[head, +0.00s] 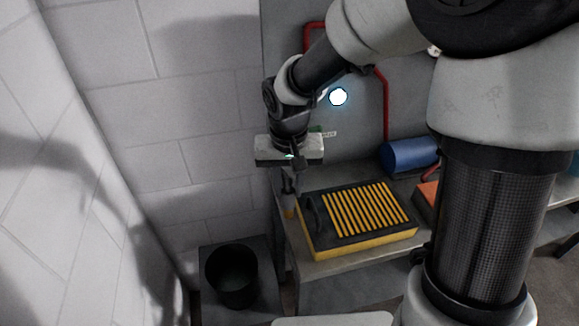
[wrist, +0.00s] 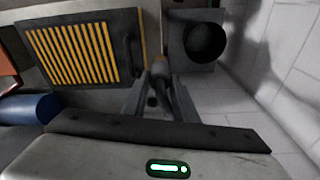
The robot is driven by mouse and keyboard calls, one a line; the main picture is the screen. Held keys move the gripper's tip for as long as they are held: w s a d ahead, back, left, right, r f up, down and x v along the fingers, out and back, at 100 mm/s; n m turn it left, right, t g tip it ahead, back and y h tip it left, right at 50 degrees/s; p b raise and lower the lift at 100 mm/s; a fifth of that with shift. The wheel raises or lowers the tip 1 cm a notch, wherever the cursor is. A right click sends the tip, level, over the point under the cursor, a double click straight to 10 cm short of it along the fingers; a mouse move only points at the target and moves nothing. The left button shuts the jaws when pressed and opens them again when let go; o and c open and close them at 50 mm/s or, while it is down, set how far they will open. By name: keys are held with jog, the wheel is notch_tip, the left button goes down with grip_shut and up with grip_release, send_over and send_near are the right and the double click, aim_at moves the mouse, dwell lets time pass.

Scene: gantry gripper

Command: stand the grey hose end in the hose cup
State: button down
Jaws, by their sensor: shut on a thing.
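My gripper (head: 289,188) is above the left end of the bench, fingers pointing down. In the wrist view its fingers (wrist: 158,88) are closed around a small grey hose end (wrist: 161,69), mostly hidden between them. A small orange-brown piece shows just below the fingers in the head view; I cannot tell if it is part of the hose end. The hose cup (head: 232,290), a dark round open container, stands low at the left, below and left of my gripper. It also shows in the wrist view (wrist: 206,42), apart from the gripper.
A black and yellow slatted case (head: 316,238) lies on the bench (head: 345,262) right beside my gripper. A blue cylinder (head: 408,155) and an orange item (head: 427,196) are farther right. A grey plinth (head: 207,303) bears the cup near the white block wall (head: 115,110).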

jog(key=w+p, duration=0.3)
jog(key=w, duration=1.2)
notch_tip(320, 180, down, 7)
jog(key=shift+w+p, duration=0.25)
jog(key=shift+p, duration=0.05)
jog(key=shift+f, duration=0.25)
jog(key=c, duration=1.4)
grip_release()
jog(key=shift+c, duration=0.2)
jog(key=shift+r, duration=0.1)
